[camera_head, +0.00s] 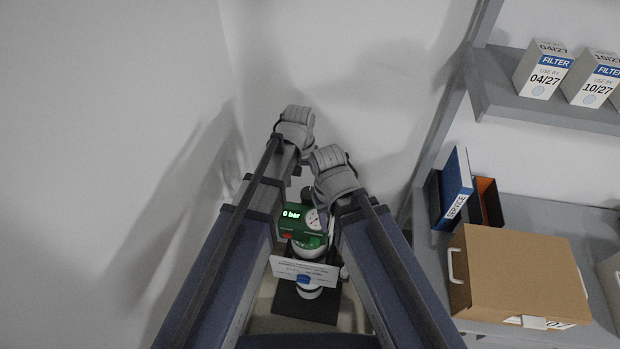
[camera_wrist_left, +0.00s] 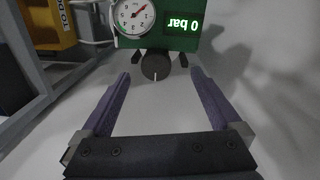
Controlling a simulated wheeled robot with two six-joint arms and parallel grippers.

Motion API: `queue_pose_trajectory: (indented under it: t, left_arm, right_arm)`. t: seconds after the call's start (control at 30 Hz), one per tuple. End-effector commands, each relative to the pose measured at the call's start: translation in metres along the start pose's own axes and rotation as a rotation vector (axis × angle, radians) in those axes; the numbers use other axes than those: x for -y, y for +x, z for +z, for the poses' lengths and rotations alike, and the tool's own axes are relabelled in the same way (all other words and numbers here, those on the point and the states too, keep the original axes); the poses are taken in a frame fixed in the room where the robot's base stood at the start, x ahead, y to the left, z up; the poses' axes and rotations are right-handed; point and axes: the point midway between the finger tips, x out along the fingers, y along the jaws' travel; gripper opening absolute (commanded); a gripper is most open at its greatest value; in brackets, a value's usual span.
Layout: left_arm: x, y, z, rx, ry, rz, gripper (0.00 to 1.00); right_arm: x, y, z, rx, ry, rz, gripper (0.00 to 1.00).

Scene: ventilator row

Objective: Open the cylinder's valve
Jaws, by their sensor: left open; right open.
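The green valve unit (camera_head: 313,238) sits on top of the cylinder, low in the middle of the head view, partly hidden by my arms. Its lit display reads 0 bar beside a round white dial (camera_head: 314,219).
A white card (camera_head: 305,270) hangs in front of the cylinder above a dark base (camera_head: 305,306). At right are a cardboard box (camera_head: 515,275), a blue service binder (camera_head: 453,190) and a shelf with filter boxes (camera_head: 545,72). A plain wall is close at left.

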Motion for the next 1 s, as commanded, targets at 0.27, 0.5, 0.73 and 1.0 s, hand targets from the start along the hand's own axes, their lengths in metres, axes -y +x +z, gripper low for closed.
queue_pose_trajectory:
  t: [0.27,0.5,0.73,1.0]
  left_arm:
    - [-0.007,-0.006,-0.016,-0.001,-0.043,0.029,0.98]
    - [-0.007,0.009,-0.016,-0.001,-0.041,0.028,0.98]
    - [-0.007,0.036,-0.016,-0.001,-0.041,0.028,0.98]
    - [-0.008,0.068,-0.016,-0.001,-0.040,0.028,0.98]
  right_arm:
    - [-0.001,-0.006,0.000,0.000,-0.002,0.000,0.50]
    - [0.001,0.009,-0.001,0.000,-0.002,0.000,0.50]
    - [0.003,0.036,-0.002,0.000,-0.002,0.000,0.50]
    - [0.006,0.067,-0.004,0.000,-0.002,0.000,0.50]
